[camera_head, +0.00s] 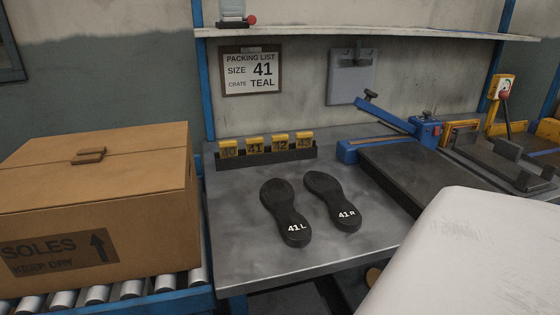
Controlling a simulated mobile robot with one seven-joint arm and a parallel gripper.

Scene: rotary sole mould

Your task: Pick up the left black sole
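Two black soles lie flat on the grey metal bench (235,245), side by side and apart. The left black sole (284,207) is marked "41 L" at its near end. The right black sole (330,196) is marked "41 R" at its near end. Nothing covers either sole. A large pale rounded shape fills the lower right corner and hides that part of the bench; it may be part of my arm. My gripper is not in view.
A closed cardboard box (95,190) marked "SOLES" stands on a roller conveyor (130,290) at left. A black rack (266,152) with yellow number tags stands behind the soles. A blue-handled device (385,138) and dark slab (405,170) stand right. Bench is clear in front.

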